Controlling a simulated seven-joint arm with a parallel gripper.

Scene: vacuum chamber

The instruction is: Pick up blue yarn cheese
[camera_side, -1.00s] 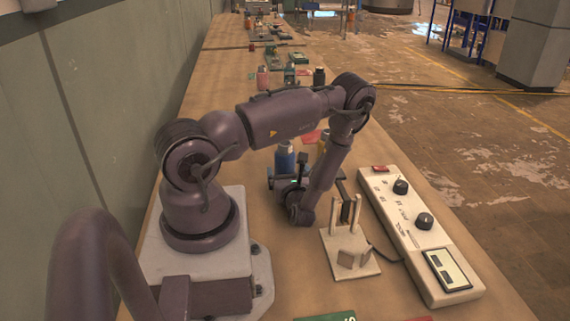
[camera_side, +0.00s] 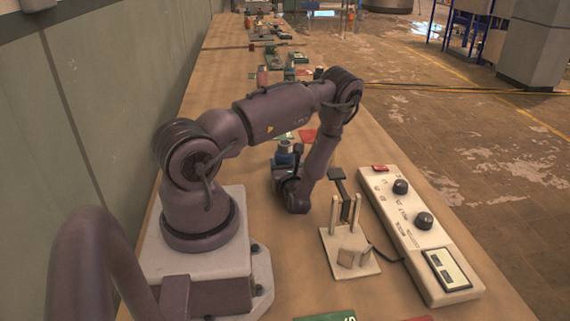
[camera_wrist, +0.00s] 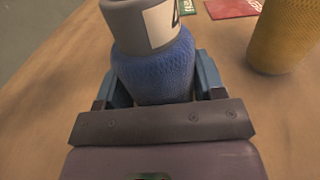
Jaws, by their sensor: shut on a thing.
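The blue yarn cheese (camera_wrist: 155,72) is a blue wound package with a grey-white tube end on top that bears a dark mark. In the wrist view it stands between the two blue-grey fingers of my gripper (camera_wrist: 161,82), which is shut on it with a finger on either side. In the side view the blue yarn cheese (camera_side: 285,158) shows only in part, among the dark parts of my gripper, low over the table. I cannot tell whether its base touches the table.
A yellow yarn cheese (camera_wrist: 285,35) stands close by on the right in the wrist view. Red (camera_wrist: 233,8) and green cards lie beyond. In the side view a white stand with upright pegs (camera_side: 350,262) and a control box with knobs (camera_side: 415,225) are to the right.

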